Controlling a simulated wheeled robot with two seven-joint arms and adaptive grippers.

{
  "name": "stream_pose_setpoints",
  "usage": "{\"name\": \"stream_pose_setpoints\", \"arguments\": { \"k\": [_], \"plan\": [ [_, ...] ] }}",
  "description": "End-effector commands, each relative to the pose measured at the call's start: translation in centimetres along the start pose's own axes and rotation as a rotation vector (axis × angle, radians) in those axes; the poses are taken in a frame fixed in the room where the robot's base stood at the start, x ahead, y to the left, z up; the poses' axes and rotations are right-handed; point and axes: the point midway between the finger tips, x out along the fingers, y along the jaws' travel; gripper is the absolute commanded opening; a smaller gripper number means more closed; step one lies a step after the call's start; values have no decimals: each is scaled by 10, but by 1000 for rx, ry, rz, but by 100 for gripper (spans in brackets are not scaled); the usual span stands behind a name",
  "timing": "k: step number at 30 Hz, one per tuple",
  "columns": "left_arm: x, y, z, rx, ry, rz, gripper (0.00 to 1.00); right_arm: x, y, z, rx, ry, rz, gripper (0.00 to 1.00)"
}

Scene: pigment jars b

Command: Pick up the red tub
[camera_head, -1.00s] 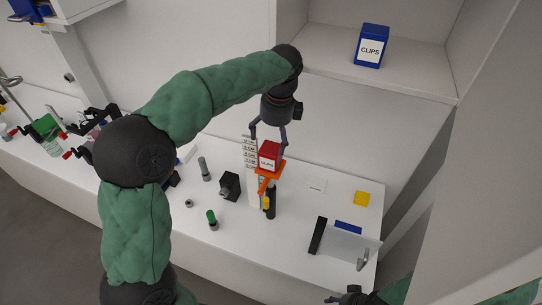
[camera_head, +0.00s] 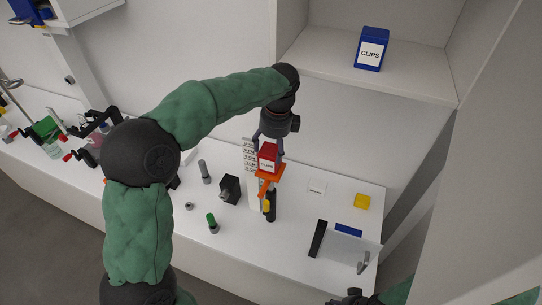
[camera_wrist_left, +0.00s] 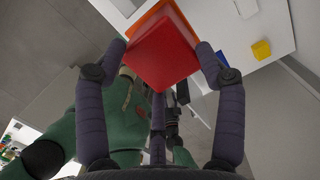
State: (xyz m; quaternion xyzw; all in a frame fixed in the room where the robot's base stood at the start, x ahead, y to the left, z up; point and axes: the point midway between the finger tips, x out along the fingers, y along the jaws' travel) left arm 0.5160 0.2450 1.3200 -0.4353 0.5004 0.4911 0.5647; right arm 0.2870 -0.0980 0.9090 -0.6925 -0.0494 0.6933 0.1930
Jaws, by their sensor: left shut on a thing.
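The red tub (camera_head: 268,153) is a small red box with a white label reading CLIPS. It sits on an orange platform (camera_head: 270,173) above the white table. My left gripper (camera_head: 269,146) has come down from above, with its fingers on both sides of the tub, shut on it. In the left wrist view the red tub (camera_wrist_left: 163,52) lies between the two fingertips, with the orange platform (camera_wrist_left: 152,14) showing behind it. I cannot tell whether the tub touches the platform or is just above it. My right gripper (camera_head: 350,297) shows only in part at the bottom edge.
A blue box labelled CLIPS (camera_head: 371,49) stands on the shelf behind. A black block (camera_head: 229,188), a green-topped cylinder (camera_head: 212,223), a grey cylinder (camera_head: 204,171) and a yellow block (camera_head: 362,201) stand on the table. A clear panel stand (camera_head: 345,244) is at the front right.

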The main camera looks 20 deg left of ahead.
Motion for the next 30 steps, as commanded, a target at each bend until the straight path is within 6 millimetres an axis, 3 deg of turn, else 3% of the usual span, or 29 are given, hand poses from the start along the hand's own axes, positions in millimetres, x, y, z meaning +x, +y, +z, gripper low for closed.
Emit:
{"name": "stream_pose_setpoints", "arguments": {
  "k": [8,13,24,30],
  "plan": [
    [-10,-1,1,-1,0,-2,16,-1,0,0,0,0,0,56],
    [-33,-1,4,-1,0,-4,16,-2,-1,0,0,0,0,56],
    [-100,40,-31,4,0,-4,16,1,0,0,0,0,0,56],
    [-120,69,-58,5,0,-4,16,5,2,0,0,0,0,56]
  ]
}}
